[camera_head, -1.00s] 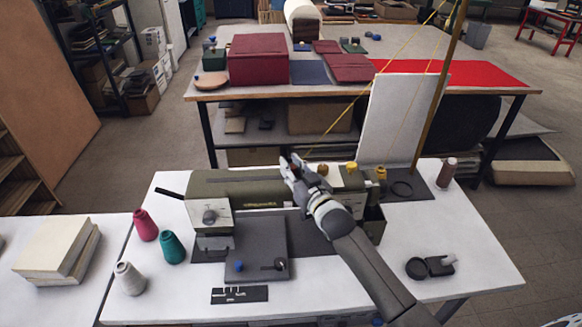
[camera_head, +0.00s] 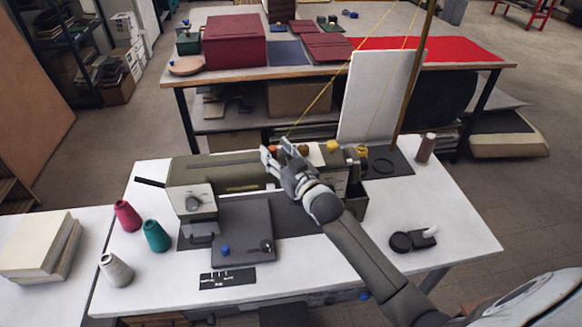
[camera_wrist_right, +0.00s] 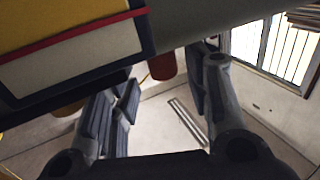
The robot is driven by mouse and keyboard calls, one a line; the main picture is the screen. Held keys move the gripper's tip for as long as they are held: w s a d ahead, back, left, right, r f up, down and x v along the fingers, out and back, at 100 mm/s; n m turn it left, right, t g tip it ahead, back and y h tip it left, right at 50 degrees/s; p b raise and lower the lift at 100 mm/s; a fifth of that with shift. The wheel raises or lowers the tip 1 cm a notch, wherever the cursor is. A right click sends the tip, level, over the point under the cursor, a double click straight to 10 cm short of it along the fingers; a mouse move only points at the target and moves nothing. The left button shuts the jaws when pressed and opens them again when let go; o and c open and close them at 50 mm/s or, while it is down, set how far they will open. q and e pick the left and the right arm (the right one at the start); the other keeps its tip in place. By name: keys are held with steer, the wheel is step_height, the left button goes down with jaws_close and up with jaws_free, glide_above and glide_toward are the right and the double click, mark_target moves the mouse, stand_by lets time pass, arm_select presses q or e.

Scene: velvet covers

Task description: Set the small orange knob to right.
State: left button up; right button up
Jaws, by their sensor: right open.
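The olive sewing machine (camera_head: 228,172) stands on the white table. A small orange-brown knob (camera_head: 303,149) is on its top, right of my right gripper (camera_head: 278,153). A red-orange knob (camera_head: 272,148) shows at my fingertips; in the right wrist view the red knob (camera_wrist_right: 161,66) hangs in the gap between the open fingers, with no clear contact. An orange-brown knob (camera_wrist_right: 68,107) is outside the left finger there, partly hidden. My right gripper is open and empty. My arm covers part of the machine's front. My left gripper is not in view.
A yellow knob (camera_head: 333,146) and a dark yellow one (camera_head: 361,151) stand further right. A white board (camera_head: 378,95) and a pole rise behind. Thread cones (camera_head: 157,235) stand at the left. The front right of the table is clear around a black item (camera_head: 412,240).

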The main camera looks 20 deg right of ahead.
steer(key=s+d, duration=0.1)
steer(key=s, duration=0.9)
steer(key=shift+d, duration=0.2)
steer(key=shift+s, duration=0.1)
steer(key=s+a+f+g+h, duration=0.15)
steer(key=s+f+g, duration=0.35)
steer(key=s, duration=0.5)
steer(key=s+a+f+g, duration=0.2)
steer(key=s+f+g, duration=0.3)
steer(key=s, duration=0.4)
steer(key=s+a+f+g, duration=0.2)
steer(key=s+f+g, duration=0.3)
steer(key=s, duration=0.5)
step_height(320, 180, down, 27)
steer(key=s+n+b, duration=0.1)
steer(key=b, duration=0.1)
steer(key=s+d+f+g+b, duration=0.2)
steer(key=s+d+f, duration=0.1)
steer(key=s+f, duration=1.4)
steer(key=shift+f, duration=0.65)
